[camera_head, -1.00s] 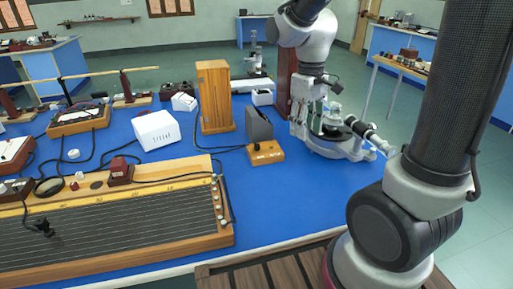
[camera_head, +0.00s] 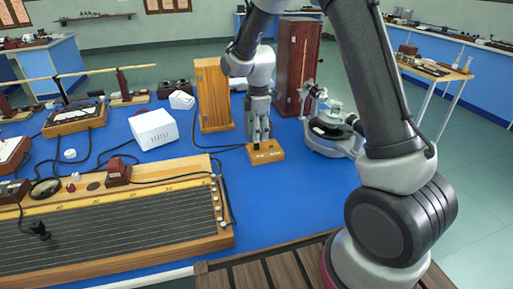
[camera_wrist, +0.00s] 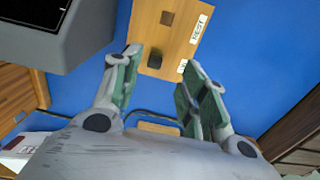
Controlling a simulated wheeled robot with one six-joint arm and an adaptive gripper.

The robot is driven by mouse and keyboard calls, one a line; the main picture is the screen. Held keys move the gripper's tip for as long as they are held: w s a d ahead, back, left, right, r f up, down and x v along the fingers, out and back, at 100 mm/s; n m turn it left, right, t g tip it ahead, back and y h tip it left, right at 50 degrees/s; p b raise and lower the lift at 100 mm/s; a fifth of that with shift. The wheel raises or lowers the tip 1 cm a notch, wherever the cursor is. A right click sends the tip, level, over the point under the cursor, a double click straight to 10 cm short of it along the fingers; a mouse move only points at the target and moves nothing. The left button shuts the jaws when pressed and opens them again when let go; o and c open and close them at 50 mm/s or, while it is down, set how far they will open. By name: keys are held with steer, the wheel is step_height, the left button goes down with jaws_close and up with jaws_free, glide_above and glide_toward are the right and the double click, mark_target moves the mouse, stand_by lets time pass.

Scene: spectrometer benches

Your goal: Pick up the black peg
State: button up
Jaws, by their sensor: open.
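The black peg (camera_wrist: 155,58) stands in a wooden block (camera_wrist: 180,35) on the blue bench, beside a partly hidden white label. A square hole (camera_wrist: 168,18) in the same block shows no peg and has a label reading REST. My gripper (camera_wrist: 161,62) is open and empty, with its green-padded fingers on either side of the peg in the wrist view. In the head view my gripper (camera_head: 259,137) points down just above the block (camera_head: 268,154), and the peg (camera_head: 257,146) shows dark under the fingertips. I cannot tell whether a finger touches it.
A grey box (camera_wrist: 62,35) stands close beside the block in the wrist view. A wooden box (camera_head: 212,95) and a tall reddish cabinet (camera_head: 297,60) stand behind, a spectrometer (camera_head: 335,130) to the right. A long wire board (camera_head: 120,215) lies front left. Blue bench in front is clear.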

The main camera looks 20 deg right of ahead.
mark_target(257, 148)
steer(key=f, duration=0.5)
steer(key=shift+w, duration=0.3)
steer(key=c, duration=0.9)
